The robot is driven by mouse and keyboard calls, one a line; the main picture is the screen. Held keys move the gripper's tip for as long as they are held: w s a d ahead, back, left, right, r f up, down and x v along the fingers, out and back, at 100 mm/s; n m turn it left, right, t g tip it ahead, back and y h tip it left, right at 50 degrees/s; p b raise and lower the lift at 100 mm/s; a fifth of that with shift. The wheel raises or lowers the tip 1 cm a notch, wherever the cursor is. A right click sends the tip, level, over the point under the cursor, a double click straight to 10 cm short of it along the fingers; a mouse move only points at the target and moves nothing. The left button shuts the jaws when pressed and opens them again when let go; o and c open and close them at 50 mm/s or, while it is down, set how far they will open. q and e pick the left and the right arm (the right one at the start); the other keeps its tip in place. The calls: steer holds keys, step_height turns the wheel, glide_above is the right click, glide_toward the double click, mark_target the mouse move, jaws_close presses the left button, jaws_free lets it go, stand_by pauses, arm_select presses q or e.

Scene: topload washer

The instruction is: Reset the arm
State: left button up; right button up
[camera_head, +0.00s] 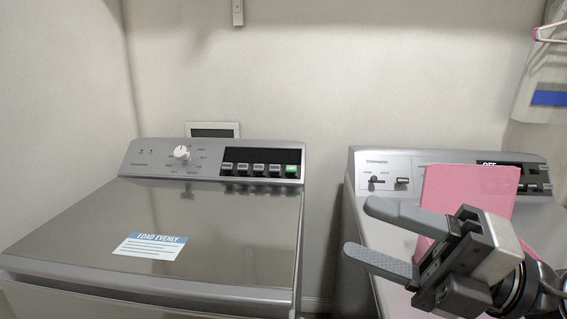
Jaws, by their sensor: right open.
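My right gripper (372,232) comes in from the lower right. Its two grey fingers point left and stand apart, with nothing between them. It is in front of the right-hand machine (357,160) and hides part of its top. My left gripper is not in view. The topload washer (215,230) on the left has its lid shut, with a blue and white label (150,246) on it. Its panel has a white knob (181,153) and a row of buttons with one green button (291,170).
A pink item (480,185) stands behind my right gripper at the right-hand machine and partly covers its panel. A gap (325,240) separates the two machines. A pink hanger (550,34) and a white bag (540,80) are at the upper right. The space above the left washer is clear.

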steer(key=w+d+f+m+t+h, duration=0.2)
steer(key=w+d+m+t+h, duration=0.3)
steer(key=m+t, duration=0.45)
steer(key=w+d+f+m+t+h, duration=0.15)
steer(key=d+m+t+h, duration=0.4)
steer(key=m, duration=0.75)
steer(key=d+f+m+g+h, duration=0.35)
steer(key=f+m+h, duration=0.35)
steer(key=f+h, duration=0.35)
steer(key=s+f+m+g, duration=0.2)
steer(key=s+f+g, duration=0.1)
steer(key=f, duration=0.4)
steer(key=s+f+m+g, duration=0.1)
steer(key=s+f+g, duration=0.25)
steer(key=f, duration=0.35)
steer(key=s+a+f+g+y, duration=0.2)
steer(key=s+a+f+g, duration=0.2)
steer(key=s+f+g, duration=0.65)
steer(key=w+a+f+t+y, duration=0.2)
steer(key=w+a+f+t, duration=0.2)
steer(key=t, duration=0.5)
steer(key=shift+w+a+f, duration=0.3)
steer(key=shift+w+a, duration=0.1)
steer(key=shift+a, duration=0.25)
